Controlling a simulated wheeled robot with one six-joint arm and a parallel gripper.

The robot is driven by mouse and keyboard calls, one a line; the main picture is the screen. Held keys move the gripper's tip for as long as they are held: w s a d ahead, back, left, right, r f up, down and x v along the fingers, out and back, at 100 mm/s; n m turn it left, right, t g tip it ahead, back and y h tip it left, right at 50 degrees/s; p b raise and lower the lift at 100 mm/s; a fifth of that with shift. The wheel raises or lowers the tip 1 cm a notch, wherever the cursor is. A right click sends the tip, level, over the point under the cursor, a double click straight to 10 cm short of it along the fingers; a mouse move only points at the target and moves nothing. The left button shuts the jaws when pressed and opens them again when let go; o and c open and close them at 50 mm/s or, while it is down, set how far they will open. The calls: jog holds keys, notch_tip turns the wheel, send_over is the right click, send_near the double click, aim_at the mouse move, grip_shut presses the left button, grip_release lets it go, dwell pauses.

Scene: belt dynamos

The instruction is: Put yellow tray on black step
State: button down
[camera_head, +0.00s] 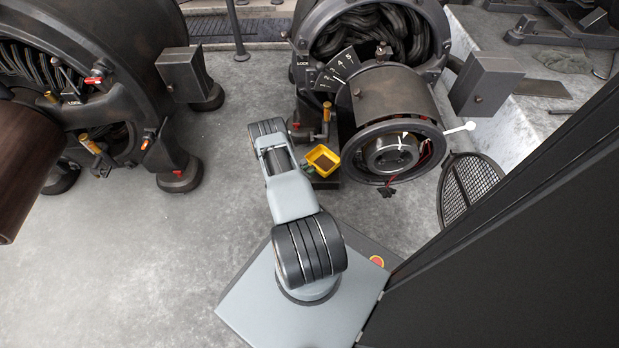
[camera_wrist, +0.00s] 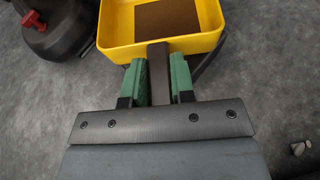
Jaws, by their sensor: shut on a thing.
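The yellow tray (camera_head: 312,157) is at the foot of the open dynamo, in the middle of the head view. In the wrist view the yellow tray (camera_wrist: 120,52) fills the top, with a brown rectangle inside its floor. My gripper (camera_wrist: 158,78) has green fingers, shut on the tray's dark handle bar. In the head view my arm hides most of the gripper. A dark, low, flat block (camera_head: 326,184) shows just below the tray and may be the black step. I cannot tell whether the tray touches it.
The open dynamo (camera_head: 390,110) stands right behind the tray, with a yellow-handled lever (camera_head: 326,112) close by. Another dynamo (camera_head: 110,100) stands at left. A round mesh cover (camera_head: 470,185) leans at right. Grey floor (camera_head: 150,240) is clear at left.

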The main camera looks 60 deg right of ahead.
jog(key=shift+d+f+b, duration=0.35)
jog(key=shift+d+f, duration=0.05)
jog(key=shift+f, duration=0.2)
notch_tip(320, 180, down, 3)
jog(key=shift+w+d+f+b, duration=0.1)
jog(key=shift+d+b, duration=0.05)
jog(key=shift+b, duration=0.65)
jog(key=c, duration=1)
grip_release()
jog(key=shift+o, duration=0.2)
